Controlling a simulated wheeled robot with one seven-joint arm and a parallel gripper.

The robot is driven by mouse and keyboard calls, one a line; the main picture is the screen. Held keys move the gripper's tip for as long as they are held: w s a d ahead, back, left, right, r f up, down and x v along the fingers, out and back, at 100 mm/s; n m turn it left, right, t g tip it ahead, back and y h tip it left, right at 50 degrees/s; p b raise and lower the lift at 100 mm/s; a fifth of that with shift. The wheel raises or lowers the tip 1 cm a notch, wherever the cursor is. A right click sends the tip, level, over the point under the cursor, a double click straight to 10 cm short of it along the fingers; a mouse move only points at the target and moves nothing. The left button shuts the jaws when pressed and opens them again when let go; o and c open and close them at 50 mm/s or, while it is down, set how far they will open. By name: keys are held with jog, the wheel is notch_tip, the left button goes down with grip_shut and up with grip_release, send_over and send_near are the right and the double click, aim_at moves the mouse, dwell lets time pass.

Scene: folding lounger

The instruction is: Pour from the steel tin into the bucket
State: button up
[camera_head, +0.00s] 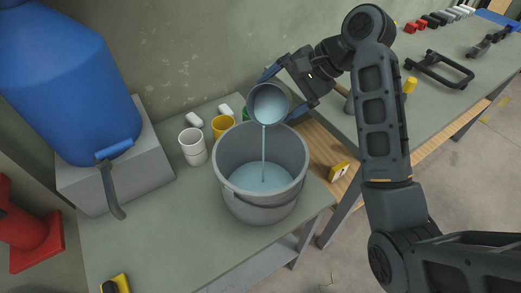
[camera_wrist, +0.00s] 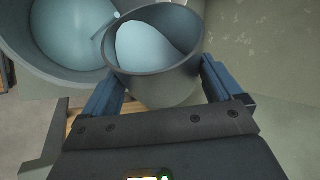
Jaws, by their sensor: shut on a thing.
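The steel tin (camera_head: 271,104) is a grey, round, open-topped vessel, tilted over the bucket with its mouth facing the head camera. My gripper (camera_head: 284,93) is shut on it, and its blue fingers sit on either side of the tin in the wrist view (camera_wrist: 160,85). Light blue liquid shows inside the tin, and a thin stream falls from its rim into the bucket. The grey bucket (camera_head: 260,205) stands upright on the bench with pale blue liquid (camera_head: 262,188) in it. The bucket also shows at the upper left of the wrist view (camera_wrist: 45,62).
A blue barrel (camera_head: 70,80) with a tap sits on a grey block at the left. A second bench (camera_head: 430,95) with tools is at the right.

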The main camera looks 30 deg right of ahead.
jog(key=shift+f+t, duration=0.1)
jog(key=shift+t, duration=0.2)
dwell(0.5)
jog(key=shift+s+a+r+n+t+h+b, duration=0.4)
jog(key=shift+h+b, duration=0.3)
jog(key=shift+b, duration=1.7)
jog(key=shift+s+a, duration=0.15)
jog(key=shift+a, duration=0.1)
